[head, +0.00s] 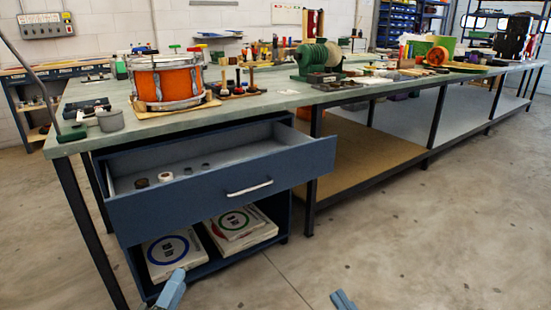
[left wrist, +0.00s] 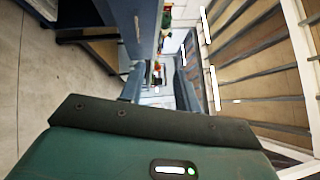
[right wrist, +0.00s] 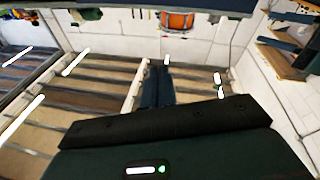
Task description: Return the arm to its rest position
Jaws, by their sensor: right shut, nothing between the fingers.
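My left gripper (head: 172,288) shows at the bottom of the head view, in front of the cabinet's lower shelf. In the left wrist view its two fingers (left wrist: 160,88) stand apart, with nothing held between them. My right gripper (head: 343,300) shows only as a small tip at the bottom edge of the head view, over bare floor. In the right wrist view its fingers (right wrist: 157,86) are together and empty. Most of both arms is out of the head view.
A blue drawer (head: 225,188) stands pulled out below the bench (head: 75,132), with small round items inside. Flat boxes (head: 171,255) lie on the shelf below. An orange drum (head: 166,84) stands on the bench among tools. The floor at right (head: 430,230) is clear.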

